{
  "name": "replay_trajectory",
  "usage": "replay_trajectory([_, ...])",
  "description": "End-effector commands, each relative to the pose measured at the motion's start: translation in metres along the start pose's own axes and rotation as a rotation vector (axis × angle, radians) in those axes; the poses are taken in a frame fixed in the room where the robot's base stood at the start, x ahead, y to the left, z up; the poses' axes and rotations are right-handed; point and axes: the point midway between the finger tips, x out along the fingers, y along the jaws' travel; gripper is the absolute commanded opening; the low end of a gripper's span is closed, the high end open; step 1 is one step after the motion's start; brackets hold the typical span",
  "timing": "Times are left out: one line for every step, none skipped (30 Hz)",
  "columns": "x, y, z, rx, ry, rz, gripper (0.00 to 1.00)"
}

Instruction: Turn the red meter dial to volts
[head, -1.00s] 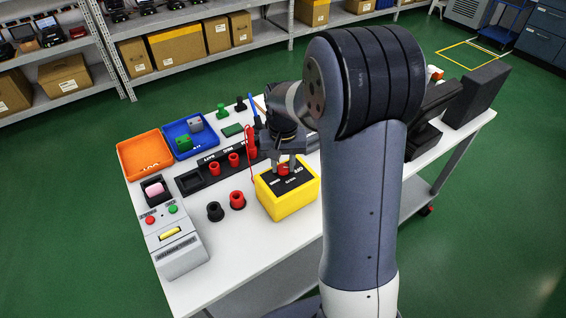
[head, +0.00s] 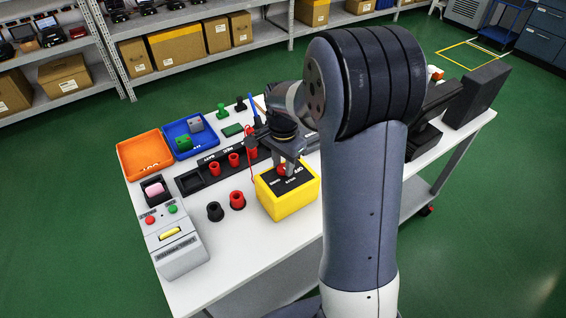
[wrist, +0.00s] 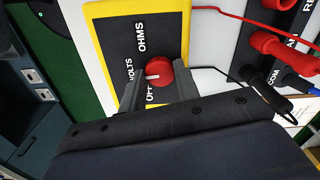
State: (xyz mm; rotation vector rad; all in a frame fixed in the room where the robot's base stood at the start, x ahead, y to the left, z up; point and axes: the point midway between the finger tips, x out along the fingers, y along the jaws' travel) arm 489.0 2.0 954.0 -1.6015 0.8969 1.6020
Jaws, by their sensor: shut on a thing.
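The yellow meter (head: 291,203) stands on the white bench and its black face shows close up in the wrist view (wrist: 166,18). Its round red dial (wrist: 160,70) has a white pointer mark. The mark points left, toward the VOLTS label (wrist: 130,70) or the gap between it and OFF (wrist: 150,94); I cannot tell exactly. The OHMS label (wrist: 141,37) is farther up the face. My gripper (wrist: 158,78) is shut on the dial, one finger on each side. In the head view my gripper (head: 285,168) comes down onto the meter from above.
Red and black plugs and sockets (wrist: 275,45) with leads lie beside the meter. A red socket (head: 237,200) and a black one (head: 215,211) stand to its left. An orange tray (head: 145,155), a blue tray (head: 190,137) and a grey button box (head: 180,250) are farther left.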

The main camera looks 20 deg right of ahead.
Motion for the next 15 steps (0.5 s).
replay_trajectory([-0.0007,-0.0004,-0.0004,0.021,0.001,-0.002,0.08])
replay_trajectory([-0.0006,-0.0004,-0.0004,0.033,0.001,-0.002,0.08])
replay_trajectory([-0.0007,-0.0004,-0.0004,0.048,0.001,-0.002,0.08])
replay_trajectory([-0.0007,-0.0004,-0.0004,0.058,0.001,-0.002,0.08])
replay_trajectory([-0.0007,-0.0004,-0.0004,0.066,0.001,-0.002,0.08])
replay_trajectory([-0.0007,-0.0004,-0.0004,0.076,0.001,-0.002,0.08])
replay_trajectory([-0.0007,-0.0004,-0.0004,0.083,0.001,-0.002,0.08])
replay_trajectory([-0.0007,-0.0004,-0.0004,0.088,0.001,-0.002,0.08])
replay_trajectory([-0.0007,-0.0004,-0.0004,0.094,0.002,-0.002,0.08])
replay_trajectory([-0.0007,-0.0004,-0.0004,0.097,0.001,-0.002,0.08])
replay_trajectory([-0.0007,-0.0004,-0.0004,0.1,0.001,-0.002,0.08])
replay_trajectory([-0.0007,-0.0004,-0.0004,0.103,0.001,-0.002,0.08])
replay_trajectory([-0.0007,-0.0005,-0.0004,0.105,0.002,-0.002,0.08])
replay_trajectory([-0.0008,-0.0005,-0.0004,0.106,0.002,-0.002,0.08])
replay_trajectory([-0.0008,-0.0005,-0.0004,0.107,0.002,-0.002,0.08])
